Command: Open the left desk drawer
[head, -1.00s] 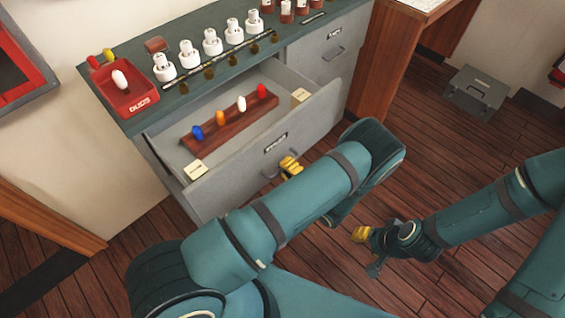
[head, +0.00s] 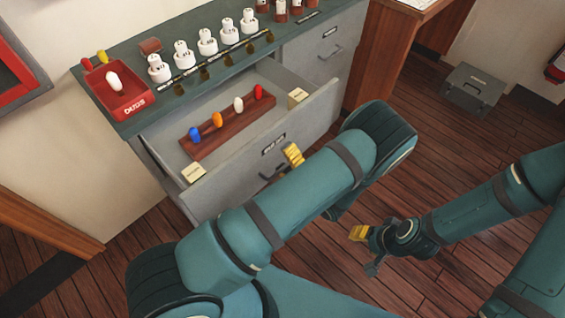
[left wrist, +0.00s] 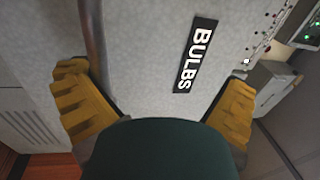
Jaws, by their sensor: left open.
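The left desk drawer (head: 235,175) is pulled out of the grey desk in the head view. Inside it a wooden rack (head: 228,124) holds blue, orange, white and red bulbs, with a small cream box near each end. My left gripper (head: 290,158) is at the drawer front, mostly hidden behind my arm. In the left wrist view its yellow fingers (left wrist: 160,105) are spread apart before the drawer front, with the BULBS label (left wrist: 195,55) between them and the handle (left wrist: 93,45) beside the left finger. My right gripper (head: 365,250) is over the floor, away from the desk.
On the desk top (head: 135,72) stand a red DUDS tray (head: 122,97) and a row of white bulb sockets (head: 208,42). The right drawer (head: 322,45) is shut. A grey case (head: 472,90) lies on the floor at the right. The wooden floor between is clear.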

